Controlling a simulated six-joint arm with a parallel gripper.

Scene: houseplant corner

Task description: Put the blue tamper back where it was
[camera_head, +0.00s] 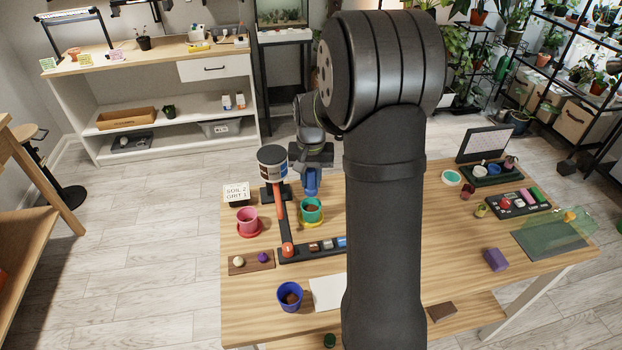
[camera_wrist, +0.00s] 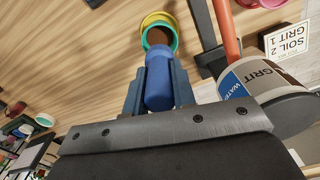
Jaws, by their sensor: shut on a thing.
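My gripper (camera_head: 311,176) is shut on the blue tamper (camera_head: 311,187), which hangs beneath it in the head view. In the wrist view the tamper (camera_wrist: 158,82) sits between the two fingers, its end toward the green pot (camera_wrist: 160,34). That pot (camera_head: 312,212) holds brown soil and stands on a yellow saucer (camera_wrist: 157,17). The tamper is over or just behind the pot; I cannot tell whether its tip touches the soil. A black rack (camera_head: 290,252) with small blocks stands in front of the pot. The spot where the tamper was before cannot be told.
A grit jar (camera_head: 272,160) above a red post (camera_head: 280,215) is close left of my gripper. A pink pot (camera_head: 247,219), a blue pot (camera_head: 289,298), a small board (camera_head: 250,265) and a white sheet (camera_head: 327,293) lie around. The sign (camera_head: 236,191) stands back left.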

